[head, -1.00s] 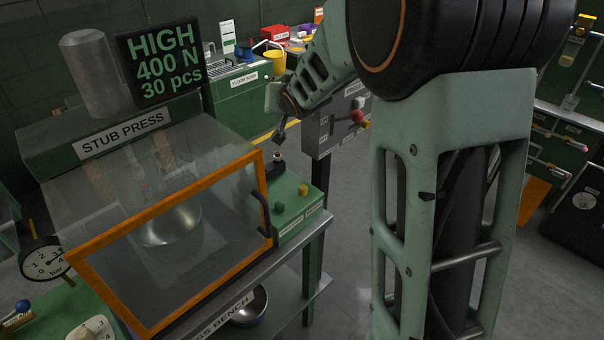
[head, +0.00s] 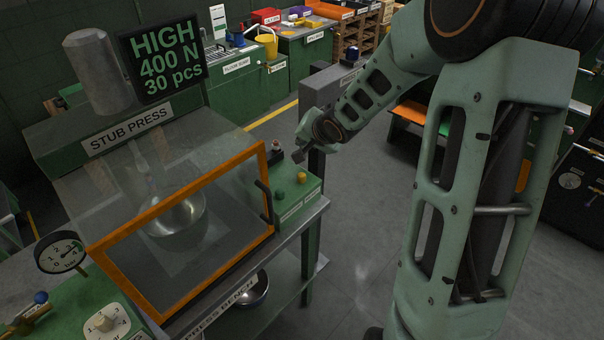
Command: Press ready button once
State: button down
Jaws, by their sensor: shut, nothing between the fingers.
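A green control box (head: 297,199) sits at the right end of the press bench. On its top are a green button (head: 281,195) and a yellow button (head: 302,177). Labels on its front are too small to read, so I cannot tell which is the ready button. My gripper (head: 298,157) is small and dark in this view, shut and empty. It appears just above the yellow button in the picture, with a visible gap. Whether it is directly over the button or behind it I cannot tell.
The stub press has a clear guard with an orange frame (head: 189,287), closed over a metal bowl (head: 177,220). Its black handle (head: 264,202) stands beside the control box. Open floor lies right of the bench.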

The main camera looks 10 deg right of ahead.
aim_at(303, 176)
notch_tip(303, 176, down, 8)
jog(key=b, duration=0.8)
jog(key=shift+f, duration=0.1)
jog(key=shift+f+b, duration=0.3)
jog(key=shift+b, duration=0.2)
dwell(0.8)
jog(key=shift+f, duration=0.45)
jog(key=shift+f+b, duration=0.6)
jog(key=shift+b, duration=0.05)
dwell(0.5)
dwell(0.3)
jog(key=shift+r+p, duration=1)
jog(key=shift+p, duration=0.15)
jog(key=shift+r, duration=0.15)
